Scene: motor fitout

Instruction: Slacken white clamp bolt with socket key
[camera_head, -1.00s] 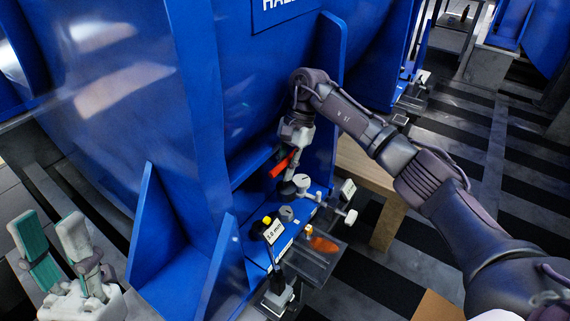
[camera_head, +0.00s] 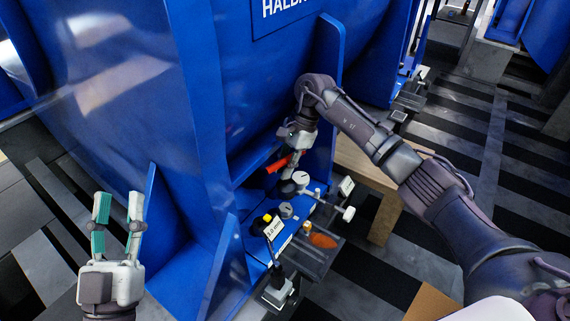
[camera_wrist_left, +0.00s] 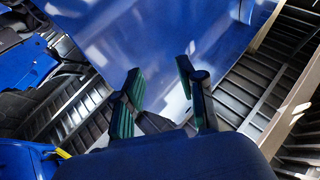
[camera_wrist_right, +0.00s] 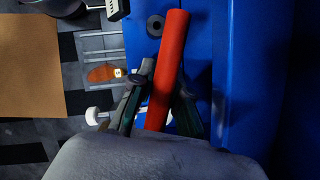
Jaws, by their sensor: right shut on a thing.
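My right gripper (camera_head: 290,154) is shut on a tool with a red handle (camera_head: 277,165), which I take as the socket key. It also shows in the right wrist view (camera_wrist_right: 168,62), the handle running up between the fingers. The tool's working end is hidden. A white round-headed part (camera_head: 301,178) stands on the blue ledge just below the gripper. A white bar with a knob (camera_head: 348,213) sticks out to its right. I cannot tell which is the clamp bolt, nor whether the key touches it. My left gripper (camera_head: 119,210) is open and empty at the lower left, fingers pointing up.
A large blue motor housing (camera_head: 255,85) with upright ribs fills the left and centre. A wooden table (camera_head: 363,166) stands behind.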

